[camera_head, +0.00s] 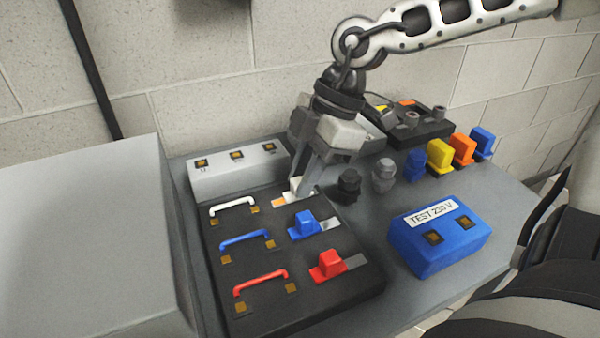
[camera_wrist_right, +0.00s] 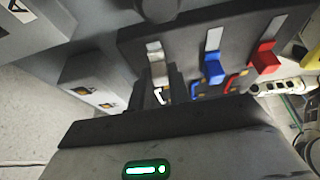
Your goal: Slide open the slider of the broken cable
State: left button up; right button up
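A black panel (camera_head: 262,320) carries a white cable (camera_head: 233,205), a blue cable (camera_head: 246,238) and a red cable (camera_head: 260,281). Beside them are a white slider (camera_head: 296,186), a blue slider (camera_head: 303,222) and a red slider (camera_head: 328,264). An orange patch (camera_head: 279,203) shows just left of the white slider. My right gripper (camera_head: 308,185) is down at the white slider, its fingers partly covering it; whether they grip it is unclear. The wrist view shows the blue slider (camera_wrist_right: 213,67) and red slider (camera_wrist_right: 265,58). No cable looks visibly broken. My left gripper is out of view.
A grey block (camera_head: 237,171) stands behind the panel. A blue box marked TEST 230 V (camera_head: 437,245) sits to its right. Two knobs (camera_head: 383,174) and several coloured blocks (camera_head: 440,154) stand farther back. A large grey box (camera_head: 90,240) is at left.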

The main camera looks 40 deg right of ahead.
jog(key=o, duration=0.4)
jog(key=shift+d, duration=0.25)
jog(key=shift+a, duration=0.1)
jog(key=p+v, duration=0.1)
jog(key=v, duration=1.5)
jog(key=shift+s+p, duration=0.1)
jog(key=shift+p, duration=0.25)
